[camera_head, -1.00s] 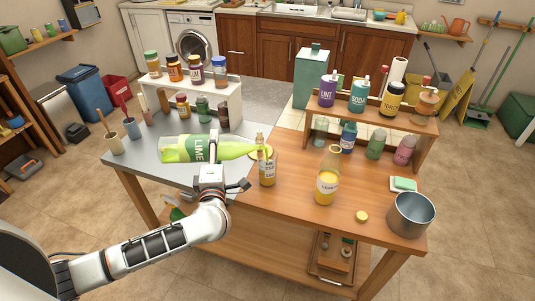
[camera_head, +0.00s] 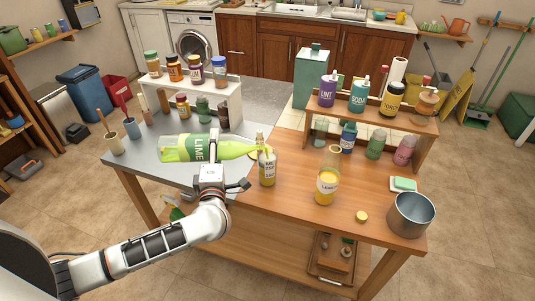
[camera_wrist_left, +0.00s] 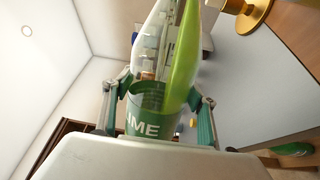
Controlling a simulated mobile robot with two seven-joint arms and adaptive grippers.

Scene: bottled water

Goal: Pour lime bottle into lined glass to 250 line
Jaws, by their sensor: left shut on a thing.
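The lime bottle (camera_head: 180,148) lies almost level in the head view, its base left and its neck pointing right. Yellow-green liquid shows inside it and along one side in the left wrist view (camera_wrist_left: 183,65). My left gripper (camera_head: 213,155) is shut around its labelled body; both fingers flank it in the wrist view (camera_wrist_left: 158,105). The lined glass (camera_head: 267,170), with a white marked label, stands upright on the wooden table at the bottle's mouth. Yellowish content shows in the glass, but its level against the lines is too small to read. My right gripper is not in view.
A lemon bottle (camera_head: 327,187) stands right of the glass. A metal pot (camera_head: 410,215), a small yellow lid (camera_head: 361,216) and a sponge (camera_head: 403,184) are further right. A shelf with bottles (camera_head: 385,121) stands behind. The front middle of the wooden table is clear.

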